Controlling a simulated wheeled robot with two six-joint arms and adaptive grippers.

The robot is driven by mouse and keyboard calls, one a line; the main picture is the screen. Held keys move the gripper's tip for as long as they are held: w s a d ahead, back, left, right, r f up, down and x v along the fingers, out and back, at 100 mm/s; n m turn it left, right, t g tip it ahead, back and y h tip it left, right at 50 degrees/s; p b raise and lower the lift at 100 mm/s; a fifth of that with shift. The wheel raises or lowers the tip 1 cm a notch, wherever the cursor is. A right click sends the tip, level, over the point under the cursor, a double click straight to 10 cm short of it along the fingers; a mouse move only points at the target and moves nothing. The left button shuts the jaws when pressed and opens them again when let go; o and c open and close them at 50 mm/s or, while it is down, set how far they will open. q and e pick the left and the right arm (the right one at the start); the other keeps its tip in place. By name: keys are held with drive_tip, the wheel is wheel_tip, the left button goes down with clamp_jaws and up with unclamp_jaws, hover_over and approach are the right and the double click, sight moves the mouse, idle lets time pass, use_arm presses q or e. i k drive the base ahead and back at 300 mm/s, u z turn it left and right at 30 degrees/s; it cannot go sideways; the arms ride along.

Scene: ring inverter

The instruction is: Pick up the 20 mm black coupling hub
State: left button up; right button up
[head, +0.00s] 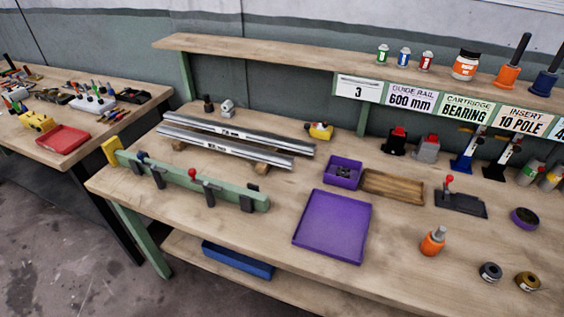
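I cannot tell for certain which thing is the 20 mm black coupling hub; no size marking on a hub is readable. A small black part (208,104) stands at the back left of the workbench (285,195), beside a light grey part (228,107). A dark grey round part with a hole (490,271) lies at the front right, next to a brownish round part (528,281). A small purple bin (329,172) holds small dark parts too small to make out. Neither of my grippers is in view.
Two silver rails (225,146) lie on wooden blocks behind a green fixture (190,183). A flat purple tray (333,227) is empty. A wooden tray (392,186) and an orange bottle (433,241) stand to its right. A shelf (300,62) runs above the back.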

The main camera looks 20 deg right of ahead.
sight(491, 273)
drive_tip(key=u, duration=0.25)
drive_tip(key=k, duration=1)
drive_tip(key=z, duration=2)
